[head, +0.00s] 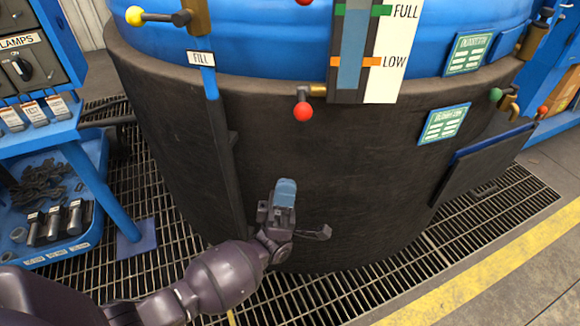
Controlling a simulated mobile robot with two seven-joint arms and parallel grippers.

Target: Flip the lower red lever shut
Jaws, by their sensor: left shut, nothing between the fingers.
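The lower red lever (303,111) shows as a red ball below a brass fitting at the bottom left of the sight gauge (351,60). Its short stem runs down from the fitting. Part of another red ball (304,2) is cut off by the top edge of the view. My left gripper (285,186) is shut and empty, with its blue-grey tip pointing up. In the picture it is below the lower red ball, in front of the dark vessel wall, with a clear gap between them. My right gripper is out of view.
The round vessel (180,110) fills the middle. A yellow-knobbed lever (134,16) is at the upper left, and a green knob (495,94) and another red knob (543,110) are at the right. A blue bench (75,165) stands left. Open grating (480,215) lies at the right.

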